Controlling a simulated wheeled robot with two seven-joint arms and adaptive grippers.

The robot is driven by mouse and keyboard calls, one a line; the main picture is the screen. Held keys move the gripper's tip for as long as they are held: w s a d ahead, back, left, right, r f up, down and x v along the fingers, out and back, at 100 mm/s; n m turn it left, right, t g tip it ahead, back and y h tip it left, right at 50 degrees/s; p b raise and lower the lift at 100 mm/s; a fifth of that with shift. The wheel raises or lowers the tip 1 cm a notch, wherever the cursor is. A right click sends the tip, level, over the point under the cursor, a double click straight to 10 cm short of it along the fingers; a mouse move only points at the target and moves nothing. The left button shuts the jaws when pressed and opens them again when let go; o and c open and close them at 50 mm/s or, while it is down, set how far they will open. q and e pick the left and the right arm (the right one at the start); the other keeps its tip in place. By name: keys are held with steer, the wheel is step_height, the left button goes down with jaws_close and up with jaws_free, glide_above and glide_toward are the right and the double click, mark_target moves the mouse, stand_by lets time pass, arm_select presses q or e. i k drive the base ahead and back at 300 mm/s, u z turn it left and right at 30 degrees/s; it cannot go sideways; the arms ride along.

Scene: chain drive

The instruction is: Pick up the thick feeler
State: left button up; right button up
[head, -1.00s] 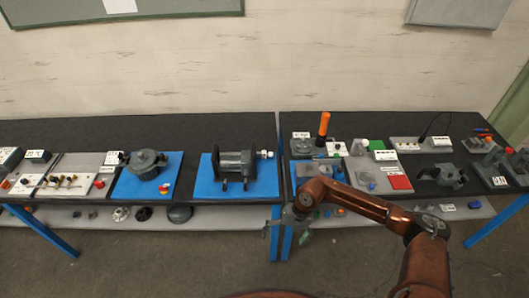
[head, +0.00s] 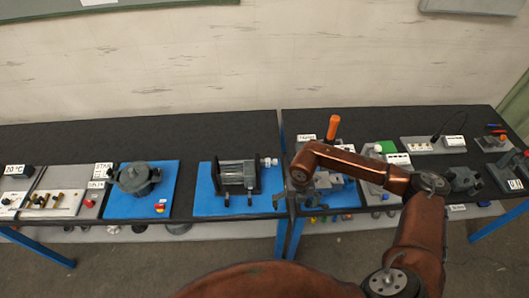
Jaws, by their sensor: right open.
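I cannot pick out a thick feeler for certain at this size; it may be hidden behind my right arm. My right gripper (head: 285,200) is open and looks empty. It appears over the front edge of the right table, near the gap between the tables, beside a blue mat (head: 346,196) with grey parts on it. The forearm covers part of that mat. My left gripper is out of view.
An upright orange handle (head: 333,127) stands behind my forearm. A grey roller device (head: 238,176) and a grey round housing (head: 137,179) sit on blue mats on the left table. Grey boards (head: 431,147) lie at the right.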

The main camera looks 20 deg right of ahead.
mark_target(267, 162)
steer(key=i, duration=1.25)
